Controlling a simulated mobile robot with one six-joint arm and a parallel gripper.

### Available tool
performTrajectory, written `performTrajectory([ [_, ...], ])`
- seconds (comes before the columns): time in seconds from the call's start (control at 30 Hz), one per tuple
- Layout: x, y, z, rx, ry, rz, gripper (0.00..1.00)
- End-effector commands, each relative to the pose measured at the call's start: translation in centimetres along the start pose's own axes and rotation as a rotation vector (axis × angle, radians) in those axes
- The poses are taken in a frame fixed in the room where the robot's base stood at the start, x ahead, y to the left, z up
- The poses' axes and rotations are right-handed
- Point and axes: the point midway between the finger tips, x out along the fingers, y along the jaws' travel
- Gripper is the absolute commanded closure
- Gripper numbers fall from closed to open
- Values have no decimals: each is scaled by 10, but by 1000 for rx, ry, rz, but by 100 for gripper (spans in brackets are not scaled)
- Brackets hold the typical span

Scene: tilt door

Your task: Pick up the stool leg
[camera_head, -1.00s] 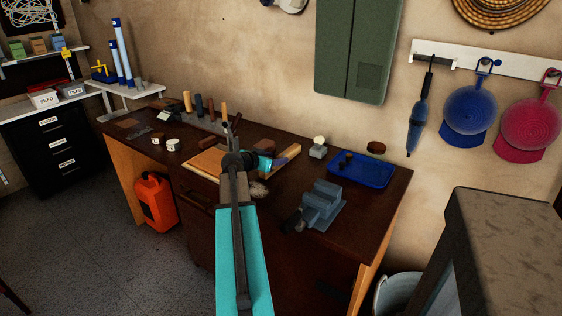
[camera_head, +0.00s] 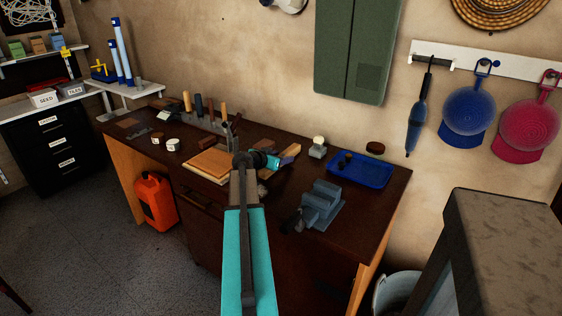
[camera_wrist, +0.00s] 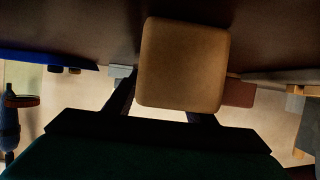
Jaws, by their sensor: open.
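A tan wooden piece with a rounded square face (camera_wrist: 184,65), apparently the stool leg, fills the middle of the wrist view. It overlaps the fingers there, and its length is hidden. My gripper (camera_wrist: 160,88) is open, with a dark finger showing at each lower side of the piece. I cannot tell whether they touch it. In the head view a light wooden piece (camera_head: 291,151) shows on the bench just beyond my teal wrist, which hides part of it. The fingers are not clear in that view.
The dark workbench (camera_head: 243,203) carries a wooden board (camera_head: 208,164) left of my arm, a grey vise (camera_head: 321,203) to the right and a blue tray (camera_head: 360,171) at the back right. Upright tools (camera_head: 199,104) stand at the back left.

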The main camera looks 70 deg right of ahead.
Motion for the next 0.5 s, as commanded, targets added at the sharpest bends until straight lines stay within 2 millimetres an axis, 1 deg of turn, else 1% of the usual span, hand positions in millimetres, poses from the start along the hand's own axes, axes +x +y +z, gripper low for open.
performTrajectory([
  [0.17, 0, 0, 0, 0, 0, 0, 50],
  [0.2, 0, 0, 0, 0, 0, 0, 57],
  [0.43, 0, -1, 0, 0, 0, -1, 96],
  [0.47, -1, -1, 0, 0, 1, -1, 98],
  [0.5, -1, -1, 0, 0, 1, -1, 98],
])
